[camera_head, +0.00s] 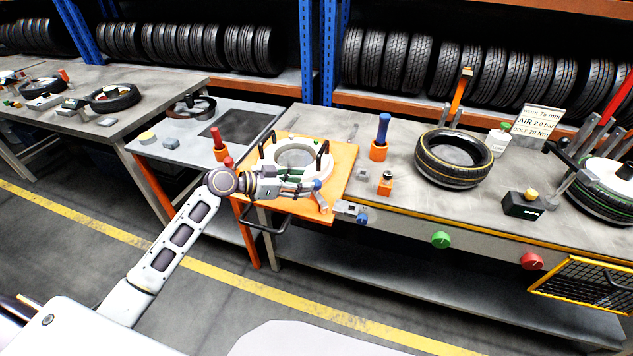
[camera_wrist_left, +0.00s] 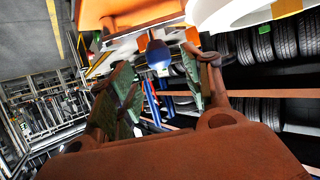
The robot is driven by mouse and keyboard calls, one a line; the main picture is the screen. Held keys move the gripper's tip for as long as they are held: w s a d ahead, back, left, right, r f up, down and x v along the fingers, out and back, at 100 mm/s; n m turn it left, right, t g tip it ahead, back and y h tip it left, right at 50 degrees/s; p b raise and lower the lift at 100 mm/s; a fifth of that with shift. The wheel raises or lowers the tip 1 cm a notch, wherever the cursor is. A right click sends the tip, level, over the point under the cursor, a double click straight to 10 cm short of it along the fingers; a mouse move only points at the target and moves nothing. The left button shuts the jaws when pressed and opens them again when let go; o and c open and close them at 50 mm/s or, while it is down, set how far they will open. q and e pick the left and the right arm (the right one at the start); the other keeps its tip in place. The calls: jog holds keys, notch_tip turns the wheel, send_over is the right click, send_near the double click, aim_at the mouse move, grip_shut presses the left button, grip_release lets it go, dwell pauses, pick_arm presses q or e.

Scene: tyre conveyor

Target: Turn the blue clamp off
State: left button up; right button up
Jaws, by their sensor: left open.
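The blue clamp (camera_head: 317,184) shows as a small blue tip at the front of the orange plate (camera_head: 343,165), beside a white ring fixture (camera_head: 296,157). My left gripper (camera_head: 307,189) reaches in from the left with its fingers at the clamp. In the left wrist view the blue rounded clamp end (camera_wrist_left: 158,54) lies between the two spread fingers of my left gripper (camera_wrist_left: 160,82). The gripper is open; whether a finger touches the clamp I cannot tell. The clamp's base is partly hidden by the fingers. My right gripper is not in view.
Black handles stand on the plate around the ring. A red-topped post (camera_head: 219,140) is at its left, a blue-handled tool (camera_head: 383,130) behind right. A tyre (camera_head: 454,158) lies on the grey bench (camera_head: 420,205). Green (camera_head: 441,240) and red (camera_head: 532,261) knobs are on its front.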

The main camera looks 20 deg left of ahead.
aim_at(315, 181)
pick_arm(q)
jog(key=x, duration=0.4)
jog(key=shift+p, duration=0.35)
jog(key=shift+w+d+f, duration=0.25)
jog(key=shift+w+d, duration=0.15)
jog(key=shift+d, duration=0.1)
jog(key=shift+w+d+f, duration=0.15)
jog(key=shift+w+d, duration=0.05)
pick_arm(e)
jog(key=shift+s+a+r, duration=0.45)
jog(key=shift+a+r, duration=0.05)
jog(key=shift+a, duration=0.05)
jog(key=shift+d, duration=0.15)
pick_arm(q)
jog(key=shift+c, duration=0.6)
grip_shut()
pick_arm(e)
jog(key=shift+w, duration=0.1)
